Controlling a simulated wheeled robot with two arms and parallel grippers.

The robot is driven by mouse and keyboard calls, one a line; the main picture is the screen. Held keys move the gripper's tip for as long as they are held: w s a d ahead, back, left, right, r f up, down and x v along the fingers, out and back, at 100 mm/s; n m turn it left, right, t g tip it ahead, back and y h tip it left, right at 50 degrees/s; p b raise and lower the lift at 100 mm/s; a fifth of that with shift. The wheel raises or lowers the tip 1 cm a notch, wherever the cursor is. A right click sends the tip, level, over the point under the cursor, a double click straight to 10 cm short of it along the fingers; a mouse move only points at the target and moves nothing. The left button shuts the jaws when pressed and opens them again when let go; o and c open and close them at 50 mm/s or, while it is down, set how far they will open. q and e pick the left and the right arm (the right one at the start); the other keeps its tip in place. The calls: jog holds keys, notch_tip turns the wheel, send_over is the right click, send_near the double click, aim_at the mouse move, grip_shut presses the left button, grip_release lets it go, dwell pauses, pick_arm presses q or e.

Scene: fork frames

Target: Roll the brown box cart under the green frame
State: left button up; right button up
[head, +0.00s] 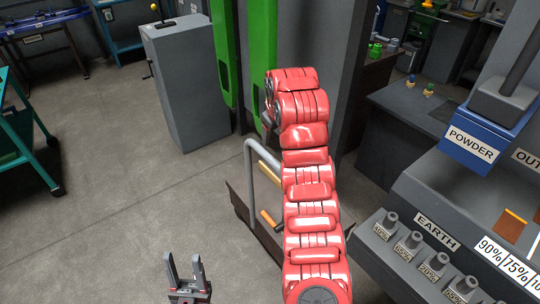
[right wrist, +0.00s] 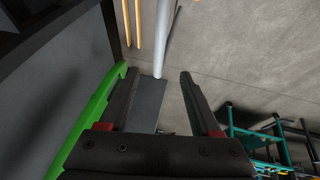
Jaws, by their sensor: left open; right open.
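The brown box cart (head: 238,208) is mostly hidden behind my red right arm in the head view. Its grey tube handle (head: 248,165) and two wooden bars show left of the arm. In the right wrist view the handle (right wrist: 162,38) appears in line with the gap between the fingers of my open right gripper (right wrist: 158,74); I cannot tell whether it touches them. The green frame (head: 224,50) has upright posts beyond the cart; a green edge (right wrist: 88,122) shows left in the wrist view. My left gripper (head: 182,259) is open and empty.
A grey cabinet (head: 187,90) stands left of the green frame. A teal cart (head: 22,150) is at the far left. A grey console with a blue powder box (head: 482,145) fills the right. The concrete floor (head: 120,190) is clear at left and centre.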

aim_at(270, 158)
jog(key=p+x, duration=0.2)
jog(key=x, duration=1.5)
jog(key=shift+f, duration=0.2)
grip_shut()
dwell(1.2)
